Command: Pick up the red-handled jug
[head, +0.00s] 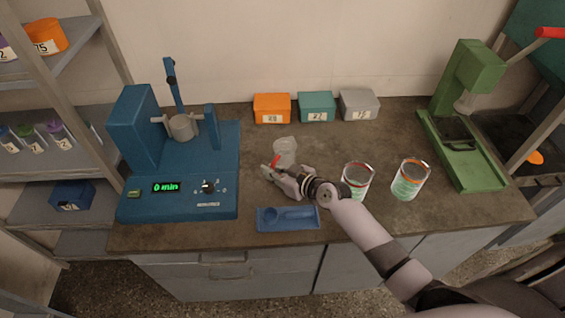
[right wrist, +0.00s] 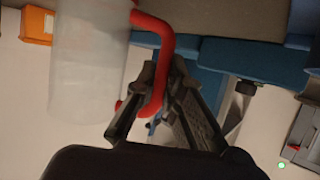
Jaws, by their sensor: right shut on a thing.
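The jug (head: 285,148) is a clear, whitish vessel with a red handle (head: 274,162), near the middle of the worktop. In the right wrist view the jug (right wrist: 88,65) fills the left part and its red handle (right wrist: 165,50) passes between my fingers. My right gripper (head: 269,170) is at the handle, on the near left side of the jug. In the right wrist view my right gripper (right wrist: 158,90) is shut on the red handle. Whether the jug's base touches the worktop is hard to tell. My left gripper is not in view.
A blue sieve shaker (head: 140,128) stands left. A blue tray (head: 310,222) lies in front. Two clear jars, one red-rimmed (head: 357,180) and one orange-rimmed (head: 410,180), stand right. Orange (head: 272,108), teal (head: 317,106) and grey (head: 359,104) bins line the wall. A green press (head: 470,90) stands far right.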

